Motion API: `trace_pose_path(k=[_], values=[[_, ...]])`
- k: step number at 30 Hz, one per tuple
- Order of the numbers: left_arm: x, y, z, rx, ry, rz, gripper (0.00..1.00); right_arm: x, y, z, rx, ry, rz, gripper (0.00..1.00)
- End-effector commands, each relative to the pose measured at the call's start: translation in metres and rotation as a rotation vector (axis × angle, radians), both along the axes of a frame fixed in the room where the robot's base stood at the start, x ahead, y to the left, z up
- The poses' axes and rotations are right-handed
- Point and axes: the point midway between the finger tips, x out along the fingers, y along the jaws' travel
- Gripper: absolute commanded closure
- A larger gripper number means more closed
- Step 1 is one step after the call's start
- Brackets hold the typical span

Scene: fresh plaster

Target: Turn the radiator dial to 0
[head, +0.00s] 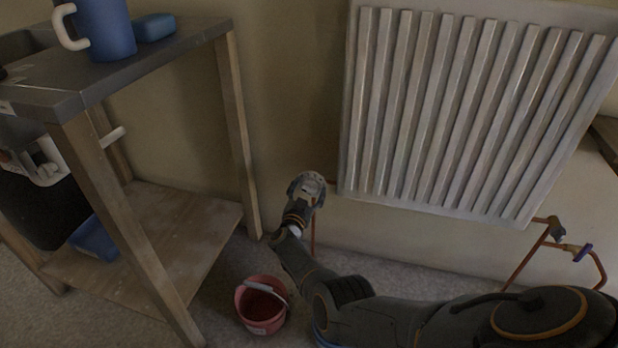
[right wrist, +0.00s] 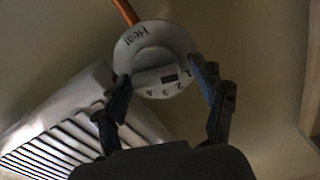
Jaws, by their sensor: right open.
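The radiator dial (right wrist: 151,52) is pale and round in the right wrist view, with the word "Heat" and the digits 1 to 4 on it. A small dark mark shows near the 1. My right gripper (right wrist: 162,84) is open, one finger on either side of the dial. I cannot tell whether the fingers touch it. In the head view my right gripper (head: 304,192) is at the lower left corner of the radiator (head: 455,110), largely covering the dial. My left gripper is not in view.
A wooden workbench (head: 235,120) stands left of my right gripper, holding a blue mug (head: 105,30) and a blue block (head: 154,27). A red bucket (head: 262,322) is on the floor below the gripper. Copper pipes (head: 535,250) run below the radiator's right end.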

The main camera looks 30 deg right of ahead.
Motion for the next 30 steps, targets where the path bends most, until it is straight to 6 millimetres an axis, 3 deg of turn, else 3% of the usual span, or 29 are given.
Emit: trace_pose_path(k=[8,21,30], values=[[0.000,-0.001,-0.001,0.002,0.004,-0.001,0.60,-0.002,-0.001,0.022,0.001,-0.003,-0.003,0.30],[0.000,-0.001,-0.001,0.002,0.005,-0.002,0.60,-0.001,0.000,0.081,0.002,-0.003,-0.002,0.30],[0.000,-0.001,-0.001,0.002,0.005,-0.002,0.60,-0.001,-0.001,0.095,-0.001,0.002,-0.001,0.30]])
